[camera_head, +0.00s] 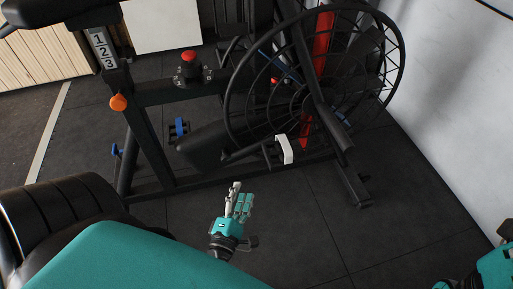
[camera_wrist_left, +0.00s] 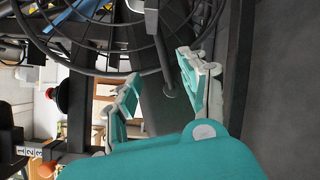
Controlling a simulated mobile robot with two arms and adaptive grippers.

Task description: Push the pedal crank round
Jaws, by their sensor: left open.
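An exercise bike with a large caged fan wheel (camera_head: 237,95) stands ahead. Low on its side is a dark crank housing (camera_head: 203,148). A short dark arm, apparently the pedal crank (camera_head: 243,153), runs right from it toward a white-ended pedal (camera_head: 285,149). A blue-and-black pedal-like part (camera_head: 179,128) shows at the left. My left gripper (camera_head: 238,192) is open and empty, below and in front of the crank, apart from it. In the left wrist view its two fingers (camera_wrist_left: 160,66) spread either side of dark bike parts. My right gripper (camera_head: 462,281) is mostly cut off at the lower right corner.
The bike's lower frame bar (camera_head: 160,190) and rear foot (camera_head: 353,185) lie near the floor. A seat post with an orange knob (camera_head: 118,102) rises at the left. A white wall (camera_head: 455,110) stands at the right. Dark floor (camera_head: 300,225) around my left gripper is clear.

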